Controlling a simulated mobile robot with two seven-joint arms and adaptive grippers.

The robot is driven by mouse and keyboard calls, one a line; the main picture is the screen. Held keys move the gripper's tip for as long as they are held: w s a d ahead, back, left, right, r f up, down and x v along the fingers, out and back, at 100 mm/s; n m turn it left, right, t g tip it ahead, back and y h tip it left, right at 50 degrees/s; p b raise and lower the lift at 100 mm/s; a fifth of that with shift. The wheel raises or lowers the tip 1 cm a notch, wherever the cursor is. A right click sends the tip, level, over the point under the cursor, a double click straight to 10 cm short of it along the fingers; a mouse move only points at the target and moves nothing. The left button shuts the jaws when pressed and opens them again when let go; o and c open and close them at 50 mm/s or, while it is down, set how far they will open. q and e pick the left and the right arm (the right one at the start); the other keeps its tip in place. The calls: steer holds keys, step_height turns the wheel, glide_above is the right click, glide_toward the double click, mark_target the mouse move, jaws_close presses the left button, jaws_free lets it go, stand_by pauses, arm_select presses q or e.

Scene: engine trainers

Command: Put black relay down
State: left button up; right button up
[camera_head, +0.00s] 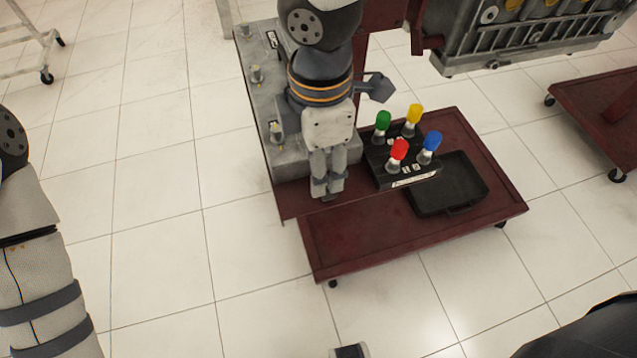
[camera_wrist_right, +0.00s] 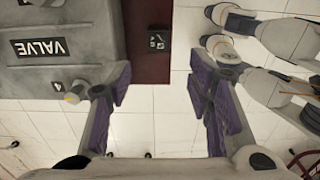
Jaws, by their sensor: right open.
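My right gripper (camera_head: 328,190) points down over the near left part of the dark red cart (camera_head: 400,232), beside a grey block. In the right wrist view its purple-padded fingers (camera_wrist_right: 162,84) are wide apart with nothing between the pads. A small black piece with a white mark, apparently the black relay (camera_wrist_right: 158,42), lies on a dark red surface beyond the fingertips, clear of both. I cannot make it out in the head view, where my right arm and gripper cover that area. My left arm shows at the left edge, but its gripper is out of view.
The grey block (camera_head: 260,100) carries several knobs; its VALVE label (camera_wrist_right: 40,47) shows in the wrist view. A black box (camera_head: 408,172) with red, green, blue and yellow caps stands by a black tray (camera_head: 450,187). An engine (camera_head: 520,35) hangs at upper right.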

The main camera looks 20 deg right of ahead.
mark_target(328, 190)
steer(key=f, duration=0.5)
steer(key=f+b, duration=0.1)
steer(key=f, duration=0.1)
steer(key=shift+w+d+f, duration=0.15)
steer(key=shift+d+f, duration=0.2)
steer(key=shift+f, duration=0.05)
steer(key=shift+r, duration=0.1)
steer(key=c, duration=1.1)
